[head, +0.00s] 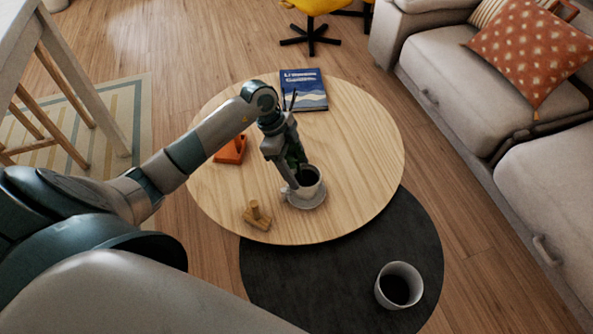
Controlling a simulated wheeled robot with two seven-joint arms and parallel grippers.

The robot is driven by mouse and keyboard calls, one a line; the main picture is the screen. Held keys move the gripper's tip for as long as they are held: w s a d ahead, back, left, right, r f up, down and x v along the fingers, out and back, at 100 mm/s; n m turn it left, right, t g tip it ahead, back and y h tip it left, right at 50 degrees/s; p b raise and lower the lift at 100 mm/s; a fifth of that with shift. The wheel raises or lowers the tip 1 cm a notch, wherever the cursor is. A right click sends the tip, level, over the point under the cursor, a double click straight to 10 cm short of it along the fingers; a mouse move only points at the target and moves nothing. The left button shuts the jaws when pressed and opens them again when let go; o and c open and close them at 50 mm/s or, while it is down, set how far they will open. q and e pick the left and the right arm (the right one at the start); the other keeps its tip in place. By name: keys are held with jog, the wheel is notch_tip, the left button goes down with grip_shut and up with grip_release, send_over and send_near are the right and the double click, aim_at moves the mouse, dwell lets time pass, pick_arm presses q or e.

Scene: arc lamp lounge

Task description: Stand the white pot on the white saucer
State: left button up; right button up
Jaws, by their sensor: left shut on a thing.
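The white pot (312,192) is upright over the white saucer (303,206) on the round wooden table, with a dark inside. My left gripper (294,181) is shut on the pot at its left rim, reaching down from above. The saucer's rim shows around the pot's lower side. I cannot tell whether the pot's base touches the saucer or hangs just above it. Something green shows by the gripper fingers, partly hidden. My right gripper is not in view.
On the round table (360,150) are a blue book (305,88), an orange object (231,150) and a small wooden object (257,217). A white container (399,284) stands on the dark round rug (290,275). The table's right side is clear. A grey sofa (480,85) stands right.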

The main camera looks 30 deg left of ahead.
pick_arm(q)
jog(key=shift+f, duration=0.8)
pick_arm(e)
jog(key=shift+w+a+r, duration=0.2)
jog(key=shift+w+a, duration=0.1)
pick_arm(q)
jog(key=shift+f, duration=0.15)
jog(key=o, duration=1.4)
jog(key=shift+o, duration=0.2)
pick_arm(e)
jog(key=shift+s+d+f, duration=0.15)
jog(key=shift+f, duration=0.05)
